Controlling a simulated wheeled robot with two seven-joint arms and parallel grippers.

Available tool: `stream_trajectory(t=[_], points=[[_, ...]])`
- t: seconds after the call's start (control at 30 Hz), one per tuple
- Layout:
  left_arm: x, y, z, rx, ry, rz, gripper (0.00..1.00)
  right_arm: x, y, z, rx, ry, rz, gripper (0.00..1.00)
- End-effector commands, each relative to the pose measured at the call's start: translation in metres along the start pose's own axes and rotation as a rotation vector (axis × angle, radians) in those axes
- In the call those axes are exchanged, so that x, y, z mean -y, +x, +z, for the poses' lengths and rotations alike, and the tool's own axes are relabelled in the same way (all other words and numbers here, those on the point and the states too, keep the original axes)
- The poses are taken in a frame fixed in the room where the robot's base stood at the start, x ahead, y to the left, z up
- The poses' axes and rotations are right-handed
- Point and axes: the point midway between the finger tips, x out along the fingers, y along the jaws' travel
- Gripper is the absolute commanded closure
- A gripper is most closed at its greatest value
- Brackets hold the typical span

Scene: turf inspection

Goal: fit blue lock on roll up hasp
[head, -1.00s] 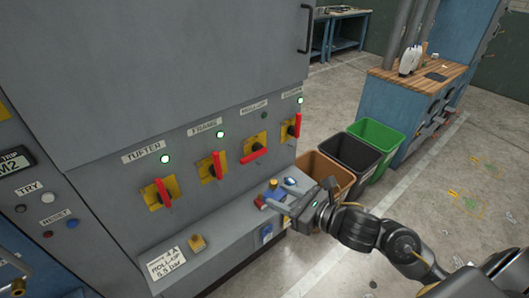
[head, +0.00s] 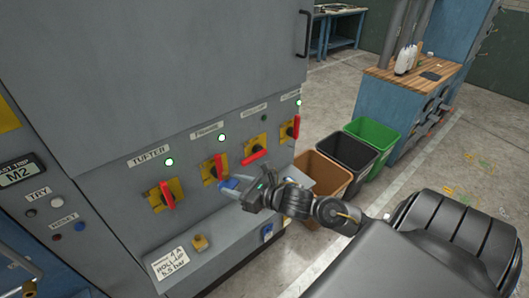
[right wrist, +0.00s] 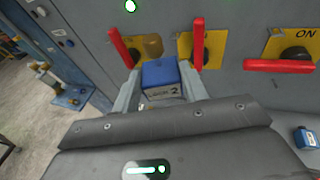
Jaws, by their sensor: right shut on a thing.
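My right gripper (head: 228,184) is shut on a blue lock (right wrist: 160,74), which shows a label with a 2 in the right wrist view. The lock also shows in the head view (head: 230,183), held above the ledge in front of the panel, near the second switch (head: 213,168). The third switch, labelled roll-up, has a yellow plate and a red handle (head: 255,156) turned nearly level. That handle is at the right in the right wrist view (right wrist: 278,66), apart from the lock. Its hasp hole cannot be made out. My left gripper is not in view.
Other red handles (head: 167,195) stand nearly upright on the panel. The ledge below carries a brass knob (head: 200,242) and a white sign (head: 171,262). A small blue block (right wrist: 305,138) sits low right in the wrist view. Bins, including a brown one (head: 322,172), stand right of the cabinet.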

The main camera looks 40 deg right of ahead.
Motion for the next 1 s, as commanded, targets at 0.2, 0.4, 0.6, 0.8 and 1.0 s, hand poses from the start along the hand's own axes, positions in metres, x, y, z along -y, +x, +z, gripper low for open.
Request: stream_trajectory(t=[0.2, 0.4, 0.6, 0.8, 1.0], points=[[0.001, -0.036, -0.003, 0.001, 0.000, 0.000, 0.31, 0.104, 0.004, -0.013, -0.026, 0.043, -0.209, 1.00], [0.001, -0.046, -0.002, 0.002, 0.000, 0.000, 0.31, 0.159, -0.004, -0.021, -0.033, 0.075, -0.312, 1.00], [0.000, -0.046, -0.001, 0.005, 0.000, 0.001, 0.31, 0.171, -0.007, -0.024, -0.034, 0.086, -0.334, 1.00], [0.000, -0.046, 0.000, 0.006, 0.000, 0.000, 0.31, 0.170, -0.007, -0.024, -0.034, 0.086, -0.333, 1.00], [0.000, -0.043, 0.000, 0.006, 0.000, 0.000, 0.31, 0.171, -0.004, -0.023, -0.031, 0.080, -0.335, 1.00]])
